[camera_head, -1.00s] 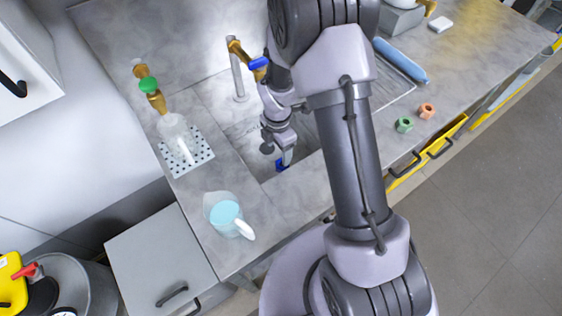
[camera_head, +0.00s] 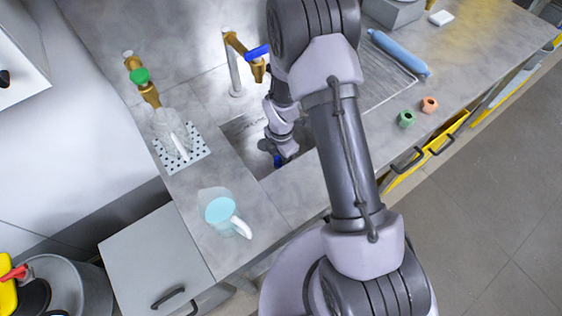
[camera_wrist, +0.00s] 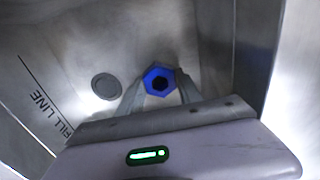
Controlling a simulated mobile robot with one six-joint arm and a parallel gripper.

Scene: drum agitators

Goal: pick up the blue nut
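The blue nut (camera_wrist: 158,80) is a hexagonal ring with a dark hole, low in the sink basin in the wrist view. In the head view only a small blue part (camera_head: 278,160) shows beside my gripper, which hides the rest. My gripper (camera_wrist: 159,82) points down into the sink, with one finger on each side of the nut. The fingers look apart, with narrow gaps to the nut; whether the tips are level with it is hard to tell.
The sink basin (camera_wrist: 215,45) has steep walls close to my gripper and a round drain (camera_wrist: 105,86). A brass tap (camera_head: 241,47) with a blue handle stands behind. A green nut (camera_head: 406,119) and an orange nut (camera_head: 430,104) lie on the counter right. A jug (camera_head: 221,212) stands front left.

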